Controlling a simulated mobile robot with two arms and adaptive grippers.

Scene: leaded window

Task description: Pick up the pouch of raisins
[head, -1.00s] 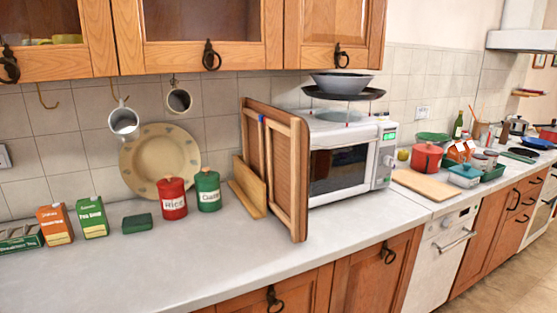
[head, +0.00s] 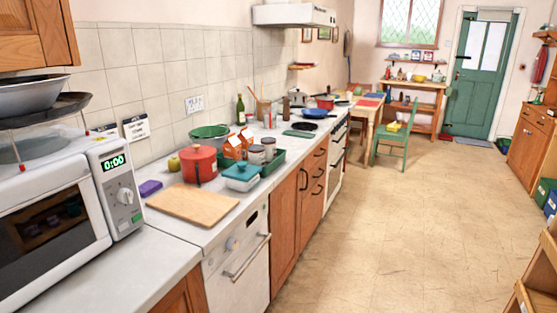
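I cannot make out a pouch of raisins for certain. A small purple item (head: 150,188) lies on the counter between the microwave and the wooden cutting board; its label cannot be read, so I cannot tell what it is. Orange-and-white cartons (head: 238,145) stand behind the green tray, also too small to read. Neither of my grippers is in view.
The microwave (head: 123,205) stands at the left. On the counter are a cutting board (head: 192,205), a red pot (head: 199,165), a teal-lidded dish (head: 241,177) and a green tray (head: 272,166). The floor (head: 400,230) to the right is largely clear. A green chair (head: 399,140) stands farther back.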

